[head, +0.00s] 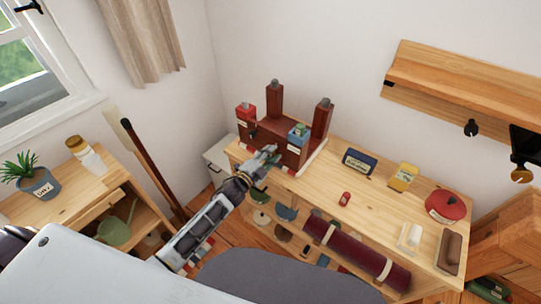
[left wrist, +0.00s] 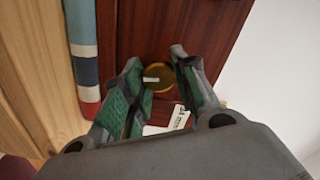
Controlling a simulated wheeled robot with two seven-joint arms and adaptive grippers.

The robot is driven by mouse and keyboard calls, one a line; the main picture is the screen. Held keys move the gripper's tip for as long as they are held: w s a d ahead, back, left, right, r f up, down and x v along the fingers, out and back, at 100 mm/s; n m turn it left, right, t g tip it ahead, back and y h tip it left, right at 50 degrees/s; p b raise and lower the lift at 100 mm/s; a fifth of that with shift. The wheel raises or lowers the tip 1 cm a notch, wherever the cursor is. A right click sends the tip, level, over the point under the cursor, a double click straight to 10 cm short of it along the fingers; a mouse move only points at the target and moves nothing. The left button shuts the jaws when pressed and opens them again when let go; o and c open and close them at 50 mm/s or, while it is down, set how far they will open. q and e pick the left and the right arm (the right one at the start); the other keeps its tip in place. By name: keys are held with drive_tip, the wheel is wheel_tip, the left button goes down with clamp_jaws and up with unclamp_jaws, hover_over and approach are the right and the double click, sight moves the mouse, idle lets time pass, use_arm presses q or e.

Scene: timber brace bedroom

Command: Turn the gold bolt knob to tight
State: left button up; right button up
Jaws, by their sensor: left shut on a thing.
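The gold bolt knob (left wrist: 159,80) shows in the left wrist view as a round gold disc with a short pale mark lying nearly level across it. It sits on the face of a dark red timber brace (head: 259,131), which stands on the wooden bench in the head view. My left gripper (head: 270,154) reaches the front of the brace. In the left wrist view its green-padded fingers (left wrist: 155,72) are shut on the knob, one on each side. A white label (left wrist: 180,118) below the knob is partly hidden by a finger. My right gripper is not in view.
A rolled red mat (head: 355,253) lies below. A wall shelf (head: 470,85) hangs at right.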

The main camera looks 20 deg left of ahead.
use_arm(q)
drive_tip(key=shift+m, duration=1)
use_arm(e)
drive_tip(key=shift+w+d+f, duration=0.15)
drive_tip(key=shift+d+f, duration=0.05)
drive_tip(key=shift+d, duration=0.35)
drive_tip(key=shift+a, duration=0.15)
use_arm(q)
drive_tip(key=o, duration=1)
drive_tip(key=shift+v, duration=6)
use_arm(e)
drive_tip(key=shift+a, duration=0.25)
use_arm(q)
drive_tip(key=shift+n, duration=0.3)
